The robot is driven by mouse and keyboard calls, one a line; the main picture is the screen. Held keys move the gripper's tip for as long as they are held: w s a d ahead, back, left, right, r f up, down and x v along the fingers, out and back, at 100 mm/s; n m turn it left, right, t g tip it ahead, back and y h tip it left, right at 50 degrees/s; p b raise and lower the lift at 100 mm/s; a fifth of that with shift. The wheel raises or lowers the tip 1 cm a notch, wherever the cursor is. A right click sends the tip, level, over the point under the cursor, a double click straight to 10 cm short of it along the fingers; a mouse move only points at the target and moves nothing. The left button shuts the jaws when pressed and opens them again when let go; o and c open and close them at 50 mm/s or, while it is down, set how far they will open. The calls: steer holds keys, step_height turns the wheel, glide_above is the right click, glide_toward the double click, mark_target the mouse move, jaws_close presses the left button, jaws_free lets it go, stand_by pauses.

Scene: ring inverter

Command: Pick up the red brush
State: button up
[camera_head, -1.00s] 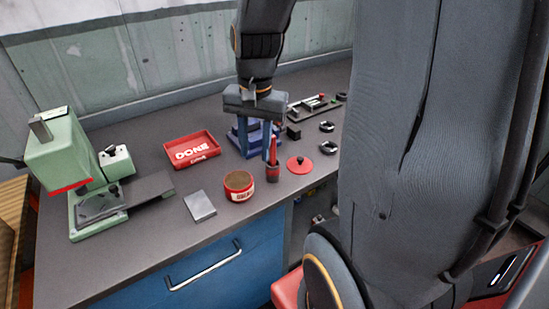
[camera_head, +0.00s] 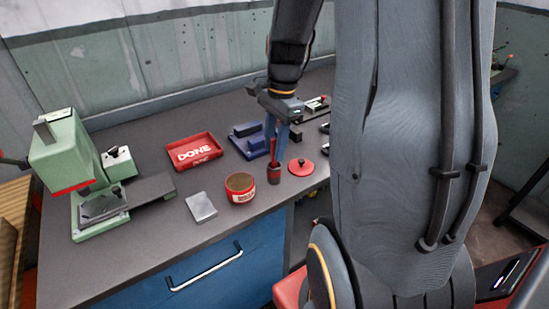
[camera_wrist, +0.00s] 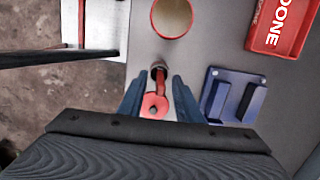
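The red brush (camera_head: 273,148) stands upright, its lower end in a small dark-red cup (camera_head: 274,175) near the bench's front edge. My gripper (camera_head: 278,146) points down at the brush, its blue fingers just behind and beside the handle in the head view. In the wrist view the fingers of my gripper (camera_wrist: 159,82) are apart, with the red handle (camera_wrist: 162,84) in the gap between them. A clear gap shows on both sides of it, and neither finger visibly touches it.
A red-rimmed tin (camera_head: 240,188) stands left of the brush and a red lid (camera_head: 301,167) lies to its right. A blue fixture (camera_head: 248,140) is behind it. The red DONE tray (camera_head: 194,150), a grey plate (camera_head: 201,206) and a green press (camera_head: 66,150) are further left.

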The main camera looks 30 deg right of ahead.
steer(key=shift+a+f, duration=0.1)
steer(key=shift+f, duration=0.6)
jaws_close()
steer(key=shift+r, duration=0.15)
step_height(320, 180, up, 10)
steer(key=shift+f+b, duration=0.1)
steer(key=shift+b, duration=0.7)
